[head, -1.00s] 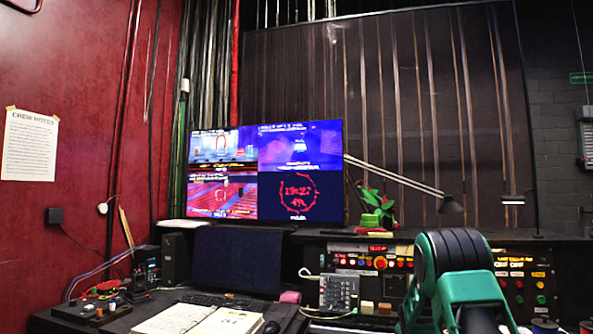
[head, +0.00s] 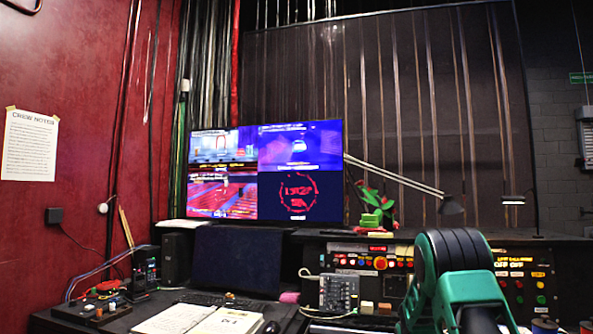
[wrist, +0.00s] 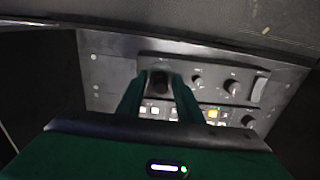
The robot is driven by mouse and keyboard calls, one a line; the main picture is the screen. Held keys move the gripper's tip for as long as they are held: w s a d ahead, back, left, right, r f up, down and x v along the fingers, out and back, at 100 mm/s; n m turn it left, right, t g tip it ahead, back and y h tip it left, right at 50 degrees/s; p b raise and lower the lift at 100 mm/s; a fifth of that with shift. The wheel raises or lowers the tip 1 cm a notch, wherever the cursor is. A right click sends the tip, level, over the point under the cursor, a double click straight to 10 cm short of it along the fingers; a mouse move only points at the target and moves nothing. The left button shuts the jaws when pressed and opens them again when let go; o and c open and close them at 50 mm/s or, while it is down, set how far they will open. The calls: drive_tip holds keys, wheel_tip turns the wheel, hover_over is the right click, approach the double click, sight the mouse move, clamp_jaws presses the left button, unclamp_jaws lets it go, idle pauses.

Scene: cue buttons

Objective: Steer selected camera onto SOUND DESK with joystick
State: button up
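My gripper (wrist: 158,88) shows in the wrist view, with its green fingers on both sides of a dark joystick knob (wrist: 158,84). The fingers appear closed against the knob, which stands on a grey control panel (wrist: 100,72). The joystick's base is hidden. In the head view, the monitor (head: 265,171) shows four pictures. The lower-left picture (head: 222,195) shows red seating and small overlay marks. The upper-left picture shows a pale scene, the upper-right is blue-purple, and the lower-right has a red clock. I cannot read a SOUND DESK label. My gripper is outside the head view.
The panel has several knobs (wrist: 231,86) and a row of lit buttons (wrist: 213,113) near the fingers. In the head view, a desk lamp (head: 450,206), an open notebook (head: 205,322) and a console with coloured buttons (head: 380,262) surround the monitor.

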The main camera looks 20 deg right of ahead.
drive_tip(key=shift+r, duration=3.7)
drive_tip(key=shift+s+a+r, duration=0.1)
drive_tip(key=shift+s+r, duration=0.1)
drive_tip(key=shift+r, duration=0.05)
drive_tip(key=s+a+r, duration=0.3)
drive_tip(key=s+r, duration=0.4)
drive_tip(key=s, duration=0.1)
drive_tip(key=s+a+r, duration=0.1)
drive_tip(key=s+a, duration=0.3)
drive_tip(key=s, duration=0.5)
drive_tip(key=s+a+r, duration=0.1)
drive_tip(key=s+a, duration=0.2)
drive_tip(key=s, duration=0.7)
drive_tip(key=s+a+r, duration=0.1)
drive_tip(key=s+a, duration=0.3)
drive_tip(key=s, duration=0.5)
drive_tip(key=shift+s+a, duration=0.3)
